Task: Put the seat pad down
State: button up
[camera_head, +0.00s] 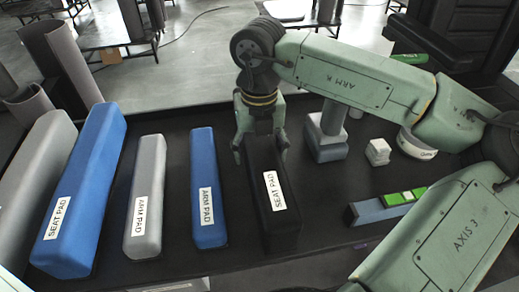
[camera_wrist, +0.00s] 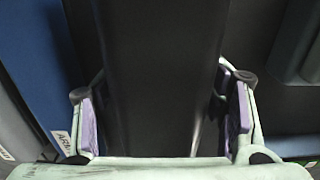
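The black seat pad (camera_head: 270,200), with a white SEAT PAD label, lies lengthwise on the dark table, to the right of the blue arm pad. It appears to rest on the tabletop. My gripper (camera_head: 261,150) is over its far end, one finger on each side. In the wrist view the black pad (camera_wrist: 160,70) runs between the purple-lined fingertips of my gripper (camera_wrist: 163,118). Dark gaps show between the pad and both fingers, so the gripper looks open around it. The pad's underside is hidden.
To the left lie a blue seat pad (camera_head: 80,190), a grey arm pad (camera_head: 146,195) and a blue arm pad (camera_head: 207,190).

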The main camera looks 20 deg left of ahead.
jog(key=shift+o, duration=0.7)
jog(key=shift+r, duration=0.25)
notch_tip(320, 180, up, 12)
jog(key=shift+f+b, duration=0.15)
jog(key=shift+b, duration=0.5)
